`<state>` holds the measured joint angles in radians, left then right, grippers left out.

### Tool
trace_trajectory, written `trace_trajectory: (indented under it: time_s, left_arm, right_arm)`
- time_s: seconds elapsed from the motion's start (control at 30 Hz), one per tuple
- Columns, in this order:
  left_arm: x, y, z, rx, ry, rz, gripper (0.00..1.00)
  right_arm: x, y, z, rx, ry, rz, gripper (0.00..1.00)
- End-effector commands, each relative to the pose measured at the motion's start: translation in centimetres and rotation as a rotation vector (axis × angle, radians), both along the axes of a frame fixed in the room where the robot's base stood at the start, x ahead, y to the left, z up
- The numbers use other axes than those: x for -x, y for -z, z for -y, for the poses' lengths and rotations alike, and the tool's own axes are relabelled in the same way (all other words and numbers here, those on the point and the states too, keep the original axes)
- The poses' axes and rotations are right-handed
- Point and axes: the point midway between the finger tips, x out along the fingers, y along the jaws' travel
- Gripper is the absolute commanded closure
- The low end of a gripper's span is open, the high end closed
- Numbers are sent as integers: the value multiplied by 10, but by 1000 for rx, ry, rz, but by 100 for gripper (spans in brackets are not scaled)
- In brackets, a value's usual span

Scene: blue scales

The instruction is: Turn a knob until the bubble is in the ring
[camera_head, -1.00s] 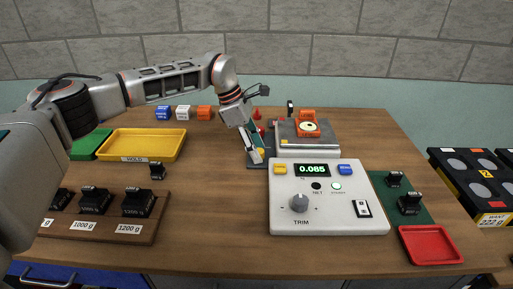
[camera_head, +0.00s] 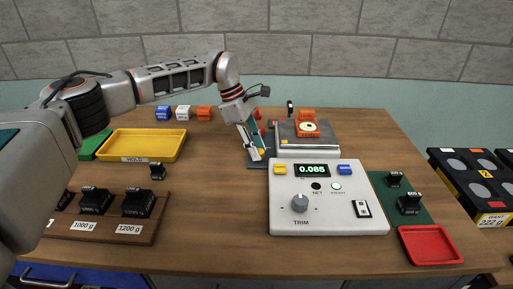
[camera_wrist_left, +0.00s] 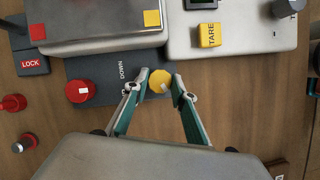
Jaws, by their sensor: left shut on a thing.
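My left gripper (camera_head: 257,152) is at the dark grey plate beside the scale. In the left wrist view its two fingertips (camera_wrist_left: 161,88) are shut on the yellow knob (camera_wrist_left: 159,80), one on each side. A red knob (camera_wrist_left: 80,91) stands on the same plate, apart from the fingers, left of the word DOWN. The bubble level (camera_head: 309,127), a pale round vial in an orange holder, is on top of the scale (camera_head: 291,145). The bubble's place relative to the ring is too small to tell. My right gripper is out of view.
The white console (camera_head: 283,218) with a grey TRIM knob (camera_head: 300,202) and a display (camera_head: 312,170) is in front of the scale. A yellow tray (camera_head: 170,146) and black weights (camera_head: 138,202) are at left. A red tray (camera_head: 432,245) is at front right.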

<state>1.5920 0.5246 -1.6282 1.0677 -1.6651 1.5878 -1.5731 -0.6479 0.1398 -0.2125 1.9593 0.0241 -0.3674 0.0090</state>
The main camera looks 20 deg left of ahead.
Motion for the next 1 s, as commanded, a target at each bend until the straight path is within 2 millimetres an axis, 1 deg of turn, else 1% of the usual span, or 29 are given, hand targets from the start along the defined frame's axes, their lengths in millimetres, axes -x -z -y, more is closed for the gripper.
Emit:
trace_trajectory:
  time_s: [0.17,0.27,0.4,0.53,0.83,1.0]
  left_arm:
    - [-2,2,1,-1,155,-2,96]
    - [-3,4,1,-1,245,-3,96]
    - [-4,7,1,-1,363,-4,96]
    - [-4,9,1,0,459,-7,96]
    - [-4,6,1,1,610,-5,96]
    - [-4,4,1,0,648,-3,96]
  right_arm:
    - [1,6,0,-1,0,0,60]
    - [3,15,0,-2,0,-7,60]
    - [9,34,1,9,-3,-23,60]
    - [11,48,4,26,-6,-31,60]
    - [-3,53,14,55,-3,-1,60]
    - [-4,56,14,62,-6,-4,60]
